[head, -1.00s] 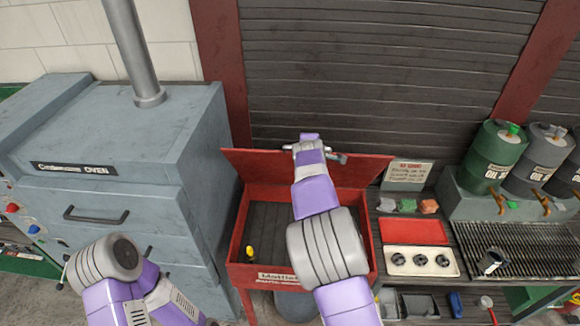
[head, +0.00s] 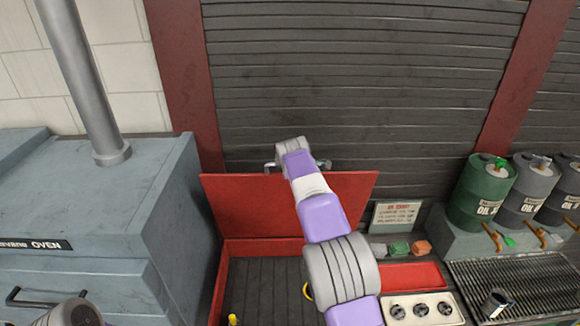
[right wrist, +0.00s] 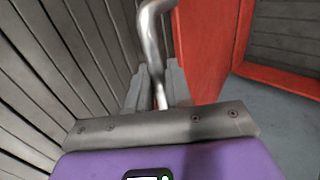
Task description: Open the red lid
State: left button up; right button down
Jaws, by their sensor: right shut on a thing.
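The red lid (head: 238,205) stands raised, close to upright, at the back of the red box (head: 262,246). Its silver handle (head: 270,167) shows at the lid's top edge on both sides of my arm. My right gripper is shut on this handle; in the head view my own wrist hides its fingers. In the right wrist view the two fingers (right wrist: 158,82) close around the bent metal handle (right wrist: 151,25), with the red lid (right wrist: 205,45) beside it. My left gripper is out of view; only part of the left arm shows at the bottom left.
A dark shutter (head: 370,80) stands close behind the lid. A grey oven (head: 110,200) is at the left. A sign (head: 395,214), oil drums (head: 482,190), a burner plate (head: 422,309) and a grill (head: 530,280) are at the right. The box interior (head: 265,285) is largely clear.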

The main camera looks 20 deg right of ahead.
jog(key=shift+a, duration=0.1)
jog(key=c, duration=1.2)
grip_release()
jog(key=shift+c, duration=0.2)
jog(key=b+v, duration=0.2)
jog(key=v, duration=0.5)
jog(key=shift+s+r, duration=0.2)
